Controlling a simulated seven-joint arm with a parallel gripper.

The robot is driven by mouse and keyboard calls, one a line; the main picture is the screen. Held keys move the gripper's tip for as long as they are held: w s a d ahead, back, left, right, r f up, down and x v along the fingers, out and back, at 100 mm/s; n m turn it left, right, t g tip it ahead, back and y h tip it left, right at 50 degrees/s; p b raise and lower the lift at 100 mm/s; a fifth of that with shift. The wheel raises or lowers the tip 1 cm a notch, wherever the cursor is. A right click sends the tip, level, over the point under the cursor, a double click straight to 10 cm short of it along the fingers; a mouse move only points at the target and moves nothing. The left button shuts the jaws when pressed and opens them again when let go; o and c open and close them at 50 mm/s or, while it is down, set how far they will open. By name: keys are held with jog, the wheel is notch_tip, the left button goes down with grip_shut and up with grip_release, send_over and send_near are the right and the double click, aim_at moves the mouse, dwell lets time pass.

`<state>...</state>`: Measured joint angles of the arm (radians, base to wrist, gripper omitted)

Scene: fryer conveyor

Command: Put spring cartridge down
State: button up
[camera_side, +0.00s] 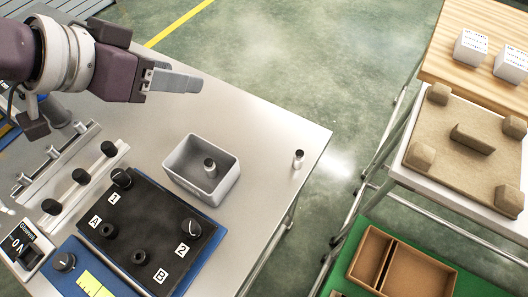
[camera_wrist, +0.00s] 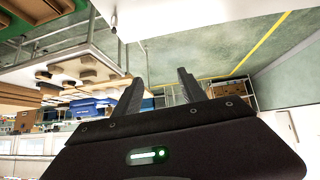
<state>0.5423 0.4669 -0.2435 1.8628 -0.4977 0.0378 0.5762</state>
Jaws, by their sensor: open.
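A small metal cylinder with a dark top (camera_side: 298,159), which may be the spring cartridge, stands upright near the right edge of the table. A similar dark-topped cylinder (camera_side: 210,167) stands inside the grey open box (camera_side: 225,184). I cannot tell which is the cartridge. My gripper (camera_side: 185,80) is raised above the back of the table, apart from both cylinders. In the wrist view its two fingers (camera_wrist: 157,88) are spread with nothing between them.
A black board on blue (camera_side: 150,228) has knobs and sockets marked 1, 2, A and B. Rails with black knobs (camera_side: 80,177) lie left of it. The table's back right is clear.

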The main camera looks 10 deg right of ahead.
jog(key=s+d+f+m, duration=0.1)
jog(key=s+d+f, duration=0.1)
jog(key=d+f, duration=1.05)
send_near(298, 159)
jog(key=shift+x, duration=1.2)
jog(key=x, duration=0.7)
jog(key=shift+c, duration=0.4)
grip_shut()
